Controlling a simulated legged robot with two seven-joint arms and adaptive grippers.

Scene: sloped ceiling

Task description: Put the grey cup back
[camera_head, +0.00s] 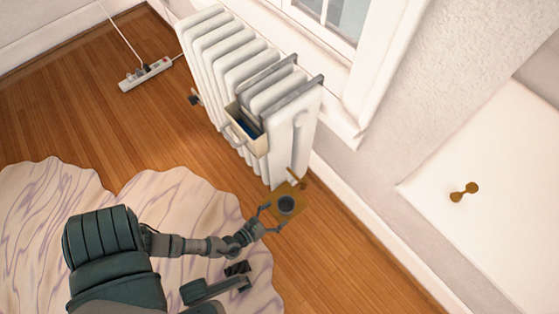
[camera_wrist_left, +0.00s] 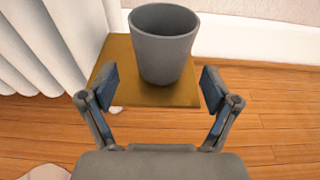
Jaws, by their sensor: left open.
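The grey cup (camera_head: 286,205) stands upright on a small brown wooden board (camera_head: 296,213) beside the radiator's near end. In the left wrist view the cup (camera_wrist_left: 164,47) stands on the board (camera_wrist_left: 122,53), just beyond my fingertips. My left gripper (camera_head: 268,219) is open, with its fingers apart on the near side of the cup. In the left wrist view the open fingers of my left gripper (camera_wrist_left: 160,90) show nothing between them. The cup looks empty, though its inside is dark.
A white radiator (camera_head: 235,80) stands by the wall, with a cream holder (camera_head: 247,130) hung on its side. A power strip (camera_head: 146,74) lies on the floor at the back left. A pale rug (camera_head: 35,215) covers the floor at left. A white door-like panel (camera_head: 500,180) stands at right.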

